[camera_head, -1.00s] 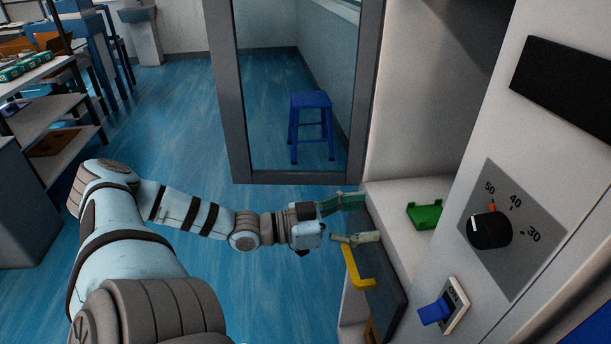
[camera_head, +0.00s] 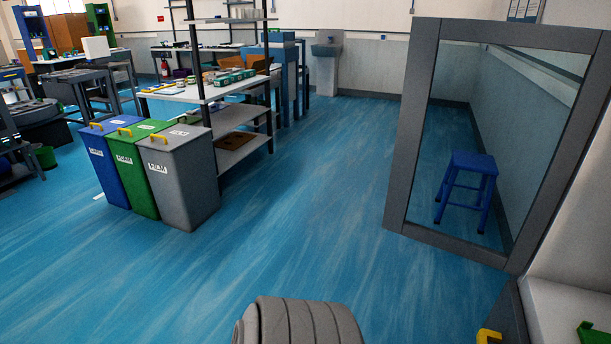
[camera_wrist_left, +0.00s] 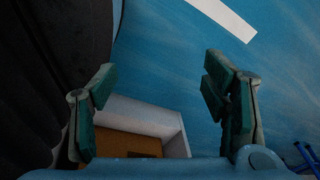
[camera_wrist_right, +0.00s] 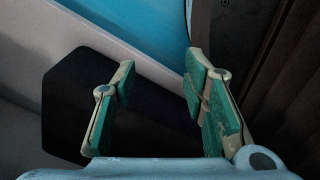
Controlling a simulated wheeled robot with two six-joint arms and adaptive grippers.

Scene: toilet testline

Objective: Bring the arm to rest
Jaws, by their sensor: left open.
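My left gripper (camera_wrist_left: 160,88) shows in the left wrist view with its two green-padded fingers spread apart and nothing between them. Beyond it are the blue floor (camera_wrist_left: 170,60) and a white box-like part with a brown face (camera_wrist_left: 130,145). My right gripper (camera_wrist_right: 160,80) shows in the right wrist view, its fingers apart and empty, in front of a dark panel (camera_wrist_right: 75,110). In the head view neither gripper shows; only a grey ribbed joint of my arm is at the bottom edge.
A grey-framed glass panel (camera_head: 420,130) with a blue stool (camera_head: 467,185) seen in it stands at right. A yellow handle (camera_head: 489,337) and a green piece (camera_head: 592,336) are at lower right. Blue, green and grey bins (camera_head: 190,180) stand left. The middle floor is clear.

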